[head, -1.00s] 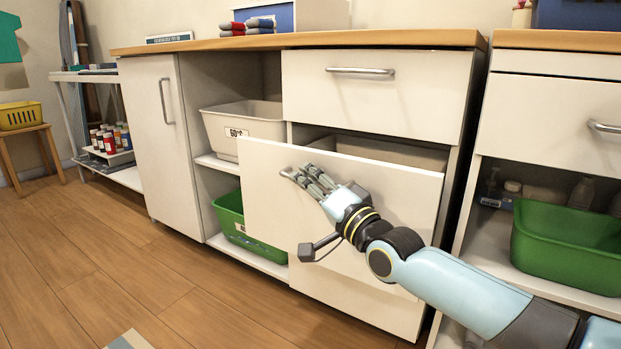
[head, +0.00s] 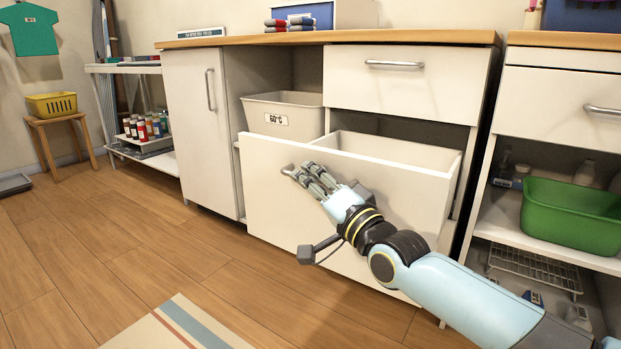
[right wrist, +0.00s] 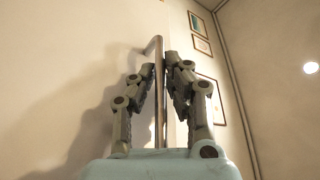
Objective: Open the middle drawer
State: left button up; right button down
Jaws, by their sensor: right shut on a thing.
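The middle drawer (head: 270,194) of the white cabinet stands well out from the cabinet, below the closed top drawer (head: 405,85). Its inside shows behind the front panel and looks empty. My right gripper (head: 302,172) is at the drawer front. In the right wrist view its fingers (right wrist: 155,85) are shut around the vertical-looking metal handle bar (right wrist: 158,48). In the head view the hand hides most of that handle. My left gripper is not in view.
A white bin marked 60°C (head: 270,119) sits on the shelf left of the drawer. A green basin (head: 572,215) stands on the right-hand unit. A striped mat (head: 180,325) lies on the wooden floor. Floor in front at left is clear.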

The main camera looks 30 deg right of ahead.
dwell(0.3)
jog(key=c, duration=1.4)
grip_release()
jog(key=v, duration=1.2)
jog(key=shift+s+f, duration=0.1)
jog(key=shift+f, duration=0.05)
